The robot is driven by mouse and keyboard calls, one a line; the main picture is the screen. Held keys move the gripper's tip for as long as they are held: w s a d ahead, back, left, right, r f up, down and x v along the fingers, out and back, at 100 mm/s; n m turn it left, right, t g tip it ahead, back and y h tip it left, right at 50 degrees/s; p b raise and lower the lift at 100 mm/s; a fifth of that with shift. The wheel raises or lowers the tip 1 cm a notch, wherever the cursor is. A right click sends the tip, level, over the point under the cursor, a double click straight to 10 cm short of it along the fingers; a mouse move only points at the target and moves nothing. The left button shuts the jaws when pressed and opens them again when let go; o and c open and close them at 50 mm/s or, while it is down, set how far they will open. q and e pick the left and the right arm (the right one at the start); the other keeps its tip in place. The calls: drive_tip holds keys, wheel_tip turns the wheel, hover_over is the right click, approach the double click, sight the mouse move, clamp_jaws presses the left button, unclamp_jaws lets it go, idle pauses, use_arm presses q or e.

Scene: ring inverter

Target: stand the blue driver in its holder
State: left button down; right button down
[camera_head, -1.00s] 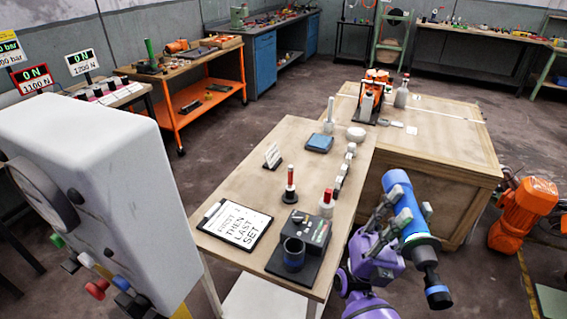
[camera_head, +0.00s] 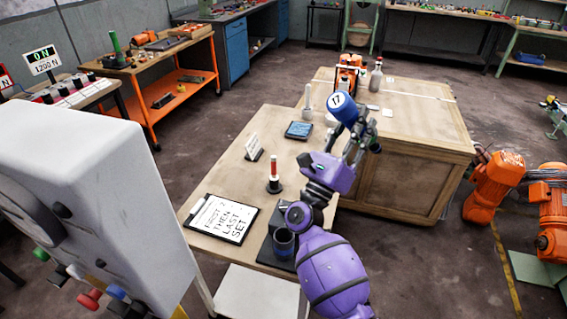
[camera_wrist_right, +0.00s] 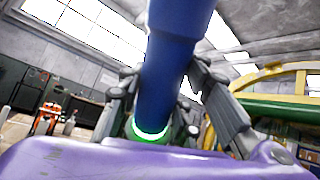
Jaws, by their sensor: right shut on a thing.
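My right gripper (camera_head: 358,135) is shut on the blue driver (camera_head: 343,105), held above the bench at its right side. The driver is tilted, and its round end marked 17 faces the head camera. In the right wrist view the driver (camera_wrist_right: 168,75) runs up between the gripper's fingers (camera_wrist_right: 160,105), with a glowing green ring low on it. The holder (camera_head: 284,241), a dark cup on a black base, stands at the bench's near end, below and left of the gripper. My purple arm hides part of its base. My left gripper is out of view.
A clipboard (camera_head: 222,218) lies left of the holder. A red-topped tool on a stand (camera_head: 274,178), a small sign (camera_head: 253,148) and a blue pad (camera_head: 299,130) are farther back. A large grey machine (camera_head: 90,190) stands at left, a wooden crate (camera_head: 405,160) at right.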

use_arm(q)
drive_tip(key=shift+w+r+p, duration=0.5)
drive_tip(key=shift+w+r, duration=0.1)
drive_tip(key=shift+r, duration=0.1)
use_arm(e)
drive_tip(key=s+a+f+n+g+y, duration=0.2)
drive_tip(key=s+a+n+g+y, duration=0.2)
drive_tip(key=a+n+y, duration=0.4)
drive_tip(key=s+a+f+n+g+y, duration=0.1)
drive_tip(key=s+a+n+g+y, duration=0.4)
drive_tip(key=y, duration=1.7)
drive_tip(key=a+n, duration=0.2)
drive_tip(key=n, duration=0.1)
drive_tip(key=shift+s+a+f+g+y, duration=0.3)
drive_tip(key=shift+a+f+g, duration=0.05)
drive_tip(key=shift+a+g, duration=0.05)
